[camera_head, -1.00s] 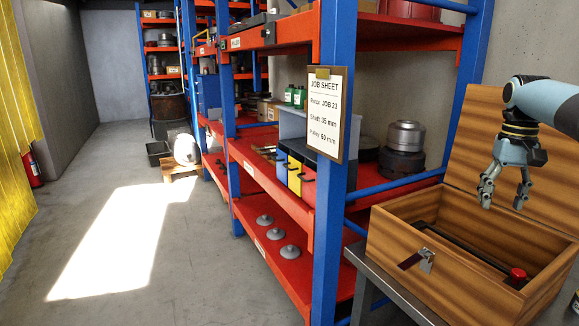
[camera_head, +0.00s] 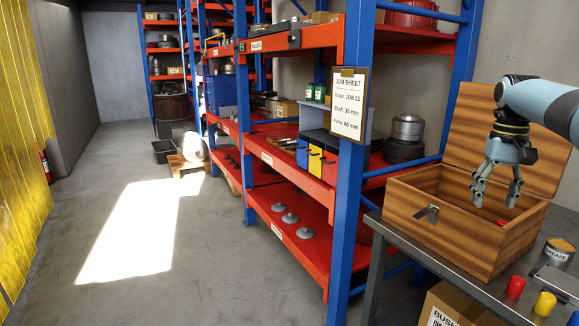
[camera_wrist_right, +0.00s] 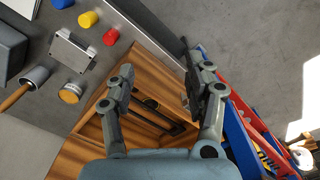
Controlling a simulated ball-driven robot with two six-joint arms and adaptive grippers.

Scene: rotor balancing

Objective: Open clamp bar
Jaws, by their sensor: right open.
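No clamp bar can be made out for certain. A dark bar (camera_wrist_right: 160,118) lies inside the open wooden chest (camera_head: 450,231), but I cannot tell whether it is a clamp bar. The chest's lid stands up at the back, and a metal latch hangs on its front. My right gripper (camera_head: 495,203) is open and empty above the chest, its fingers pointing down. In the right wrist view its two fingers (camera_wrist_right: 157,75) are spread wide over the chest, with nothing between them. My left gripper is not in view.
The chest stands on a grey metal bench (camera_head: 420,258). Red (camera_head: 515,287) and yellow (camera_head: 544,304) caps and a grease tin (camera_head: 558,253) are beside it. A blue-and-red rack (camera_head: 350,215) with a job sheet (camera_head: 348,104) stands left of it.

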